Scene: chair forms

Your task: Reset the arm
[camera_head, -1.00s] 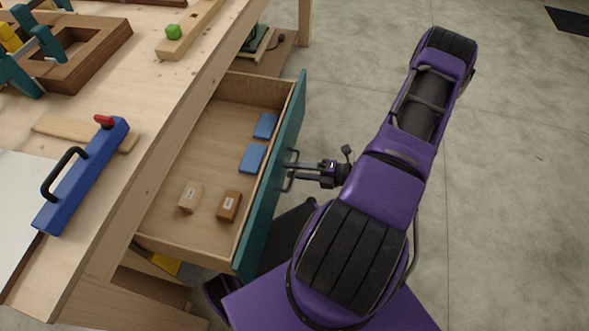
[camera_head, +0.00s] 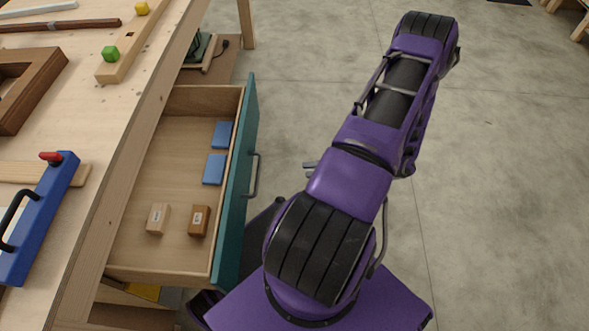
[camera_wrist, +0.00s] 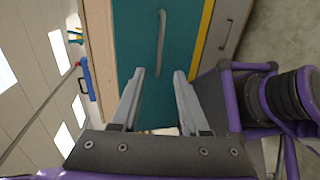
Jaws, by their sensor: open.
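My purple arm reaches up and over the floor to the right of the open drawer in the head view. My gripper (camera_wrist: 158,98) shows in the wrist view with its two fingers apart and nothing between them. The teal drawer front (camera_head: 236,185) has a dark handle (camera_head: 254,175). The handle also shows in the wrist view (camera_wrist: 161,42), beyond the fingertips and apart from them.
The drawer holds two blue boxes (camera_head: 214,169) and two small brown boxes (camera_head: 199,221). Bare concrete floor (camera_head: 500,180) lies to the right.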

